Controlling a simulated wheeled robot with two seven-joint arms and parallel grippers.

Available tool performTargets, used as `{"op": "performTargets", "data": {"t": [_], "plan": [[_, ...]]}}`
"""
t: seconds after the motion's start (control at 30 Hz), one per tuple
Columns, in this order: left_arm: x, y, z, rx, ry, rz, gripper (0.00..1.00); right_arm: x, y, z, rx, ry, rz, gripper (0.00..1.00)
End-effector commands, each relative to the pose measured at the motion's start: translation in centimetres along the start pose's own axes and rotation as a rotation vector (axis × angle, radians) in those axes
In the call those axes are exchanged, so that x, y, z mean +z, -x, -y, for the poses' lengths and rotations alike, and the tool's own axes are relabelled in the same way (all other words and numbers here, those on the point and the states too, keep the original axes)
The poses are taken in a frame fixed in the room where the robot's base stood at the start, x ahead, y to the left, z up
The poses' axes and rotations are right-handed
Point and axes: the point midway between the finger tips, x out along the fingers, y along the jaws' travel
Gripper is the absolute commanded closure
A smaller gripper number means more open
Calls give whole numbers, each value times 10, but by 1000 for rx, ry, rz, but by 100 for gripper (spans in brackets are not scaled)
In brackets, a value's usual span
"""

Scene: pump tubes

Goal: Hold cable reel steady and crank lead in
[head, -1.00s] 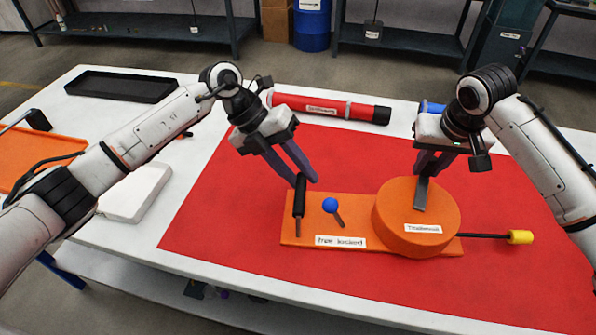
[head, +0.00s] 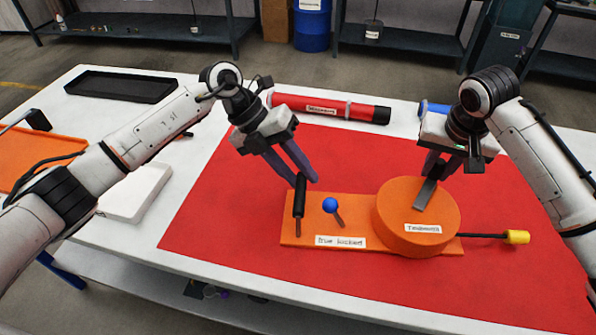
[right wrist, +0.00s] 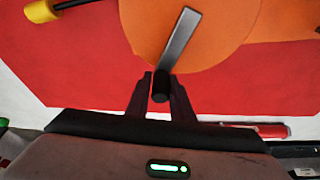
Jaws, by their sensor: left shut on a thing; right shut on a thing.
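The orange cable reel (head: 400,222) is a round drum on an orange base plate (head: 365,206) lying on the red mat. A grey crank arm (head: 427,195) lies across the drum's top; its dark knob shows in the right wrist view (right wrist: 161,84). My right gripper (head: 436,170) is shut on this crank knob at the drum's far side. My left gripper (head: 307,180) is shut on the upright black handle (head: 299,200) at the base's left end. A black lead with a yellow plug (head: 517,237) sticks out to the right of the drum. A blue-knobbed lever (head: 330,205) stands between handle and drum.
The red mat (head: 225,200) is clear to the left and in front. A red tube (head: 330,108) lies behind, with a blue item (head: 432,107) beside it. A black tray (head: 122,87) and white box (head: 136,192) are at left.

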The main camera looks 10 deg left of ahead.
Motion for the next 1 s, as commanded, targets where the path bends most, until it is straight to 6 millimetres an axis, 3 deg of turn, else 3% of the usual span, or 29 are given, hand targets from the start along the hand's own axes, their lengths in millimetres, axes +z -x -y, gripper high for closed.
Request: {"op": "performTargets", "data": {"t": [0.03, 1.0], "plan": [[-4, -5, -9, 16, 7, -14, 100, 6, -8, -5, 15, 1, 19, 100], [-4, -5, -9, 17, 7, -14, 100, 14, -4, -25, 92, -252, 18, 100]]}}
